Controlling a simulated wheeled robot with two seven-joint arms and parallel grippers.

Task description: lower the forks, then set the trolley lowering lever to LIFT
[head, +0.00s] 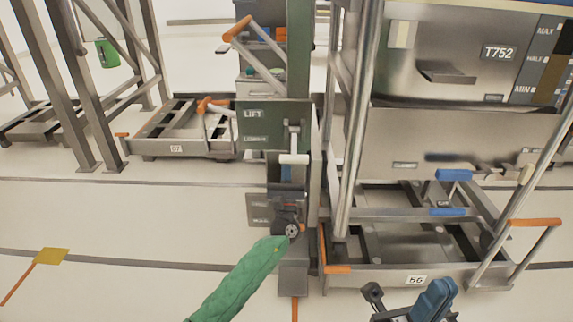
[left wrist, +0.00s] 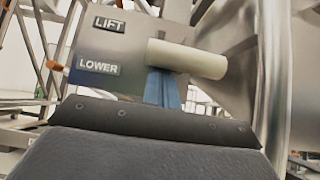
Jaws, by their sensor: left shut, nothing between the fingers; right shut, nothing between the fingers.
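The lowering lever has a white cylindrical handle (head: 293,159) on a grey post beside a green panel (head: 270,124) marked LIFT above LOWER. The left wrist view shows the handle (left wrist: 187,59) close up, right of the LOWER label (left wrist: 98,67). My left gripper (head: 286,174) points up, its blue fingers (left wrist: 162,88) shut and empty just below the handle; whether they touch it is unclear. My right gripper (head: 440,288) is shut and empty at the bottom right, away from the lever. I cannot make out the forks' height.
A large steel bin (head: 450,75) marked T752 stands at the right, above a low trolley frame (head: 375,282) with orange handles. Another low trolley (head: 180,150) is behind left. Steel uprights rise at the left. The floor at front left is mostly clear, with a yellow plate (head: 50,256).

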